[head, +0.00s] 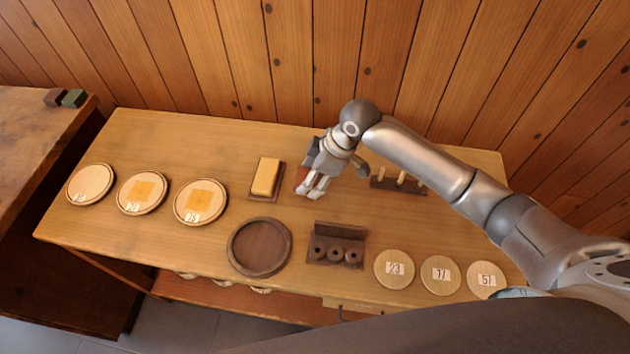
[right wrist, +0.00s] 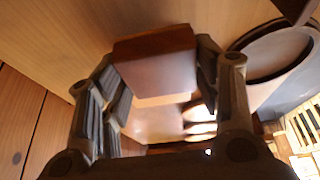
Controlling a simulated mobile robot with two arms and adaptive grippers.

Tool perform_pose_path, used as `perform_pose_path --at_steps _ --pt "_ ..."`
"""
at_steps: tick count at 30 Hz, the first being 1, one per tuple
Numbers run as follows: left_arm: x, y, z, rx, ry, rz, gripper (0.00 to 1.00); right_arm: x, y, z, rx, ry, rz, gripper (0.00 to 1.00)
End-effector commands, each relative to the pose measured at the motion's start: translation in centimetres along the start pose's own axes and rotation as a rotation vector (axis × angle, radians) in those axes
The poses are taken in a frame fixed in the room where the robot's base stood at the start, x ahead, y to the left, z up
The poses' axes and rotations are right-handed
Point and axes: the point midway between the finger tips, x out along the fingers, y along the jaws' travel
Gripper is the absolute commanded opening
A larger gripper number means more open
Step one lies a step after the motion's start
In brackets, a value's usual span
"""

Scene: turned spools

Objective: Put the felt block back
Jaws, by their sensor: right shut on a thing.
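My right gripper (head: 313,188) is over the back middle of the table, shut on a reddish-brown block that I take to be the felt block (right wrist: 155,60). In the right wrist view the block sits between the two fingers, with a paler strip along its lower edge. In the head view the block (head: 301,178) shows only in part beside the fingers. I cannot tell its height over the table. A yellow block (head: 266,176) lies on a dark rectangular base (head: 253,195) just left of the gripper. My left gripper is out of view.
On the table (head: 120,232), a dark round tray (head: 260,247) and a dark stand (head: 336,247) with round pieces are in front. A peg rack (head: 400,185) is right of the gripper. A plank wall is behind.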

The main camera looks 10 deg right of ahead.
Motion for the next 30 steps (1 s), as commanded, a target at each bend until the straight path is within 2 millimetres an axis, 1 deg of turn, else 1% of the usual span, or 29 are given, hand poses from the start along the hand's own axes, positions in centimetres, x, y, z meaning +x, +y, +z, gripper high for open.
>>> perform_pose_path --at_steps 2,6,9,20,21,24,26,30 --pt "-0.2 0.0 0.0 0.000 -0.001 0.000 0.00 0.6 0.6 0.9 0.006 -0.004 -0.001 0.40" --pt "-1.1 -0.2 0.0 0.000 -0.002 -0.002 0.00 2.4 0.4 1.6 0.003 -0.003 -0.002 0.40" --pt "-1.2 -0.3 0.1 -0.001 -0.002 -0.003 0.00 3.2 0.5 1.9 0.003 -0.002 0.000 0.40" --pt "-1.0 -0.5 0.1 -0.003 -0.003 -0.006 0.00 3.7 0.5 2.0 0.002 -0.002 0.000 0.40" --pt "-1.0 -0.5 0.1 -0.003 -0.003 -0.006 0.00 3.7 0.5 2.0 0.001 -0.002 0.001 0.61" --pt "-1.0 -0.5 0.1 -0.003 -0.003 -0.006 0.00 3.6 0.5 2.0 0.001 -0.002 0.000 0.74" --pt "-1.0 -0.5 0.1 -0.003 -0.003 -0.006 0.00 3.6 0.5 2.0 0.001 -0.002 0.001 0.80" --pt "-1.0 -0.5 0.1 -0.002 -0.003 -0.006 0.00 3.6 0.5 2.0 0.001 -0.002 0.001 0.80"
